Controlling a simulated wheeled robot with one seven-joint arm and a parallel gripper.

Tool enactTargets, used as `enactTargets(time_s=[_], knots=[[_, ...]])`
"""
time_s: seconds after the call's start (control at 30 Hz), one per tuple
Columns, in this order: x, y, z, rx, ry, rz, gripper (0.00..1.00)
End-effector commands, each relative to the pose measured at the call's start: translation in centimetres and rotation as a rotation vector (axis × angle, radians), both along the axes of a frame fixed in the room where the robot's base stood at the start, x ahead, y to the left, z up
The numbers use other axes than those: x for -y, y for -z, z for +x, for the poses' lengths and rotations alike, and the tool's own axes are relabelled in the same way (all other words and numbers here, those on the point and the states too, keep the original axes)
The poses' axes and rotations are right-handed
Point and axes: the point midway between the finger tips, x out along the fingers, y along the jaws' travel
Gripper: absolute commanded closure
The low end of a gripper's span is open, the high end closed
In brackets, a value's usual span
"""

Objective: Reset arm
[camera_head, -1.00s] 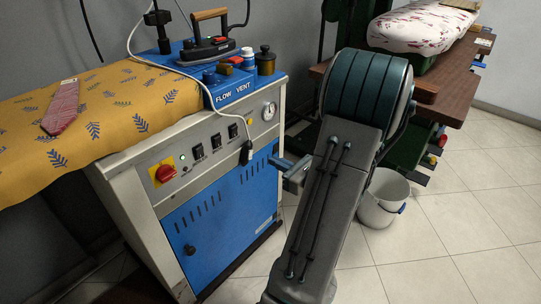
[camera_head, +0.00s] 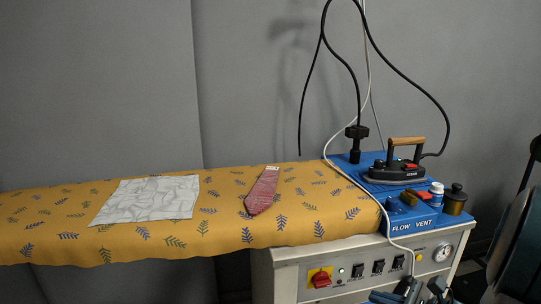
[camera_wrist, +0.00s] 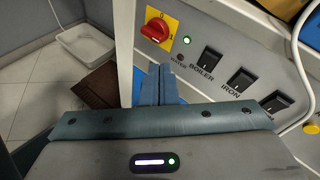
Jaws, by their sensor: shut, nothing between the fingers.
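My gripper (camera_wrist: 159,84) shows in the wrist view with its two fingers together, shut and empty. In the head view my gripper (camera_head: 405,291) is partly cut off at the bottom edge, in front of the panel. Part of my arm (camera_head: 518,245) stands at the right edge. I cannot tell whether the fingers touch the panel.
The ironing board (camera_head: 130,241) has a yellow leaf-patterned cover. A grey patterned cloth (camera_head: 150,198) and a red tie (camera_head: 263,190) lie on it. An iron (camera_head: 398,170) and small bottles stand on the blue top. A white tray (camera_wrist: 75,45) sits on the floor.

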Motion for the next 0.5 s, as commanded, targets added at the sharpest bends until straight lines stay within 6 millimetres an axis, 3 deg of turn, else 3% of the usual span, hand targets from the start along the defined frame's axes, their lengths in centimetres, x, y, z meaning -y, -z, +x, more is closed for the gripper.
enactTargets(time_s=[0.03,0.2,0.33,0.5], knots=[[-2.8,-3.0,-0.3,-0.009,-0.121,-0.082,1.00],[-9.6,-7.0,-3.2,-0.022,-0.517,-0.377,1.00],[-12.7,-10.1,-5.9,0.004,-0.803,-0.622,1.00],[-14.4,-14.5,-8.7,0.089,-1.146,-0.963,1.00]])
